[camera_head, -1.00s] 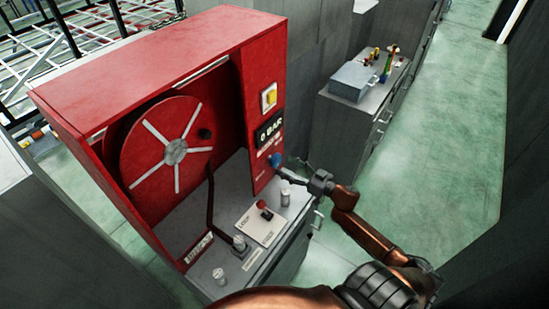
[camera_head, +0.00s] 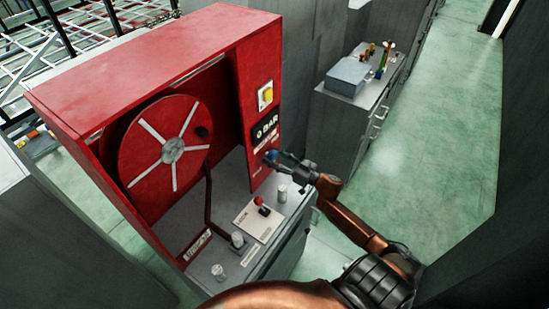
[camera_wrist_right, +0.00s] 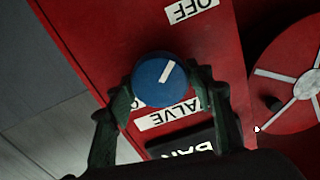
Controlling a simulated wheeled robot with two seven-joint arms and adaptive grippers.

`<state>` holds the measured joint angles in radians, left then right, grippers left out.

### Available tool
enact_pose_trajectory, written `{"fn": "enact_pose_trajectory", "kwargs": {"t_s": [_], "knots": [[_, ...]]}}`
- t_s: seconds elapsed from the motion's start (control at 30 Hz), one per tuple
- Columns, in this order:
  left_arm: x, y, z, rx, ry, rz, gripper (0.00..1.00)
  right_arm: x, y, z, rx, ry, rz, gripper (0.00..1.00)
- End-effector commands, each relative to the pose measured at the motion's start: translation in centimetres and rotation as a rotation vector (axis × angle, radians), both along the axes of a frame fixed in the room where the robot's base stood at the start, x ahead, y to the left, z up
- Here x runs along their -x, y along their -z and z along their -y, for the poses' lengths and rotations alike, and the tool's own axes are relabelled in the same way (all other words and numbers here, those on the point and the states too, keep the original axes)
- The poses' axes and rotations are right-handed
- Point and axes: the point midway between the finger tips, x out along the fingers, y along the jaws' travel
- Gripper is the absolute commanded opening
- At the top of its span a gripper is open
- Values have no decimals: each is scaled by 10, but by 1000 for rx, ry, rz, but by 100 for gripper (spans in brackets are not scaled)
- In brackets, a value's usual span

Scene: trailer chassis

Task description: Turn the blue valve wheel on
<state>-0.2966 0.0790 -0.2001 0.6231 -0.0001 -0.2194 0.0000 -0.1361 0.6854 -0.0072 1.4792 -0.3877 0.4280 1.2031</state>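The blue valve wheel (camera_head: 270,156) is a small round knob on the red front panel of the cabinet, below the "0 BAR" display (camera_head: 266,130). In the right wrist view the wheel (camera_wrist_right: 158,82) faces me, its white mark slanting up and right. An "OFF" label (camera_wrist_right: 191,10) is at the top and a "VALVE" label sits just below the wheel. My right gripper (camera_head: 283,158) is at the wheel, its fingers (camera_wrist_right: 163,92) spread on either side of it. I cannot tell whether they touch the rim. My left gripper is out of view.
The red cabinet holds a hose reel (camera_head: 165,150). Below it, a grey counter carries a red-knobbed lever (camera_head: 259,205) and several metal fittings. A yellow button (camera_head: 266,95) is above the display. A grey box (camera_head: 348,77) stands on another cabinet; green floor (camera_head: 440,140) is open to the right.

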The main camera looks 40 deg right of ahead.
Motion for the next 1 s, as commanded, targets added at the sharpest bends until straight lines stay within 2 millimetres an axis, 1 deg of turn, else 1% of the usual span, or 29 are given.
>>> {"fn": "enact_pose_trajectory", "kwargs": {"t_s": [0.03, 0.13, 0.37, 0.67, 0.87, 1.0], "knots": [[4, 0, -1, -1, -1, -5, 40, 0, 0, 0, 0, 0, 0, 43], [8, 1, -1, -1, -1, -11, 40, 0, 0, 0, 0, 0, 0, 36], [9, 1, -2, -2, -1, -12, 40, 0, 0, 0, 0, 1, 0, 21], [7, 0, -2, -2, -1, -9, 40, 0, 0, 1, 38, 1, 11, 21], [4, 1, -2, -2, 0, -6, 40, 0, 0, 0, 140, 2, 40, 21], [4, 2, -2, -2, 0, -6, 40, 0, 0, 0, 252, 2, 73, 21]]}}
